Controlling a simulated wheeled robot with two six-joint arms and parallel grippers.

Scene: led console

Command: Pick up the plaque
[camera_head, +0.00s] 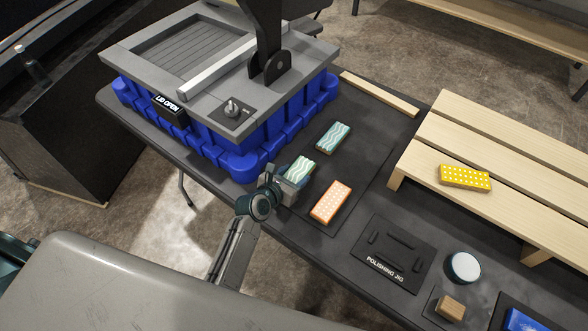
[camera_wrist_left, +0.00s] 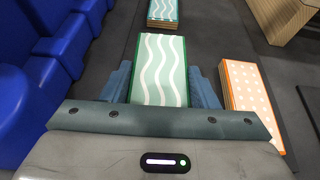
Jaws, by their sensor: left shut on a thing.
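A green plaque with white wavy lines (camera_head: 301,166) lies on the dark table mat beside the blue console. My left gripper (camera_head: 290,179) is at its near end. In the left wrist view the gripper (camera_wrist_left: 162,92) has its fingers on both sides of the same plaque (camera_wrist_left: 161,65), shut on it. The plaque appears flat and at mat level; whether it is lifted cannot be told. A teal wavy plaque (camera_head: 333,137) lies beyond it, and an orange dotted plaque (camera_head: 330,202) lies to its right. A yellow dotted plaque (camera_head: 465,178) lies on the slatted wooden rack. My right gripper is out of view.
The blue console (camera_head: 258,150) with a grey top and a "LID OPEN" sign stands close on the left. A black polishing jig (camera_head: 393,257), a white-topped round item (camera_head: 463,268) and a wooden block (camera_head: 450,308) sit at the right. The wooden rack (camera_head: 500,150) bounds the mat.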

